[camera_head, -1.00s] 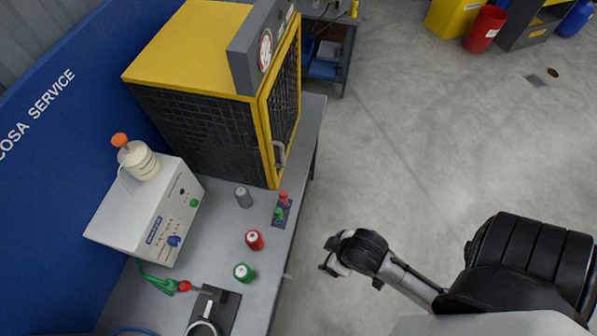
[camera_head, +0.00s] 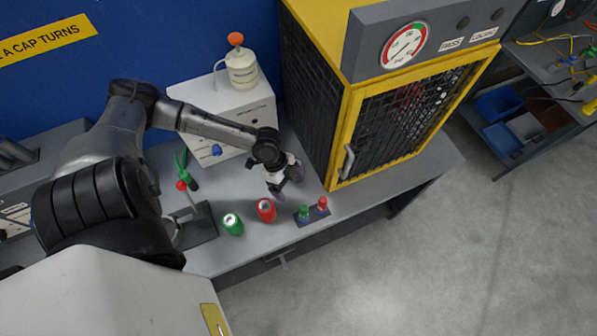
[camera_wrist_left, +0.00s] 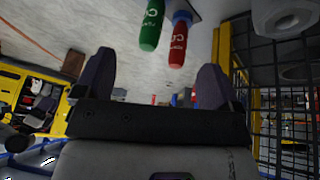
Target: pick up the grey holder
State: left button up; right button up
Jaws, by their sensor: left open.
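The grey holder does not show clearly now. In the head view, the place where it stood on the bench, left of the yellow cabinet, is covered by my left gripper (camera_head: 283,190). This gripper is low over the bench, fingers pointing down, behind the red holder (camera_head: 265,210). In the left wrist view its two fingers (camera_wrist_left: 155,80) are spread wide with nothing seen between them. A green item (camera_wrist_left: 152,25) and a red item (camera_wrist_left: 178,45) show beyond the fingertips. My right gripper is not in view.
The yellow mesh cabinet (camera_head: 400,125) stands close right of my gripper. A green holder (camera_head: 232,224) is left of the red one. A small plate with green and red pieces (camera_head: 313,216) lies near the front edge. A white box (camera_head: 225,105) stands behind.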

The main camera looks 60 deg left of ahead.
pick_arm(q)
jog(key=w+a+r+n+t+y+b, duration=0.15)
jog(key=w+a, duration=0.25)
jog(key=a, duration=0.8)
jog(key=x, duration=0.6)
jog(key=shift+w+f, duration=0.3)
jog(key=shift+w, duration=0.05)
jog(key=shift+p+x, duration=0.7)
jog(key=shift+x, duration=1.9)
jog(key=shift+s+d+f, duration=0.1)
jog(key=shift+d+f, duration=0.2)
jog(key=shift+f, duration=0.2)
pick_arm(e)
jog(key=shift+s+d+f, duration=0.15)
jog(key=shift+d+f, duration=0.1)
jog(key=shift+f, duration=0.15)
pick_arm(q)
jog(key=c, duration=1.4)
jog(key=shift+r, duration=0.1)
jog(key=shift+c, duration=0.5)
jog(key=shift+r, duration=0.1)
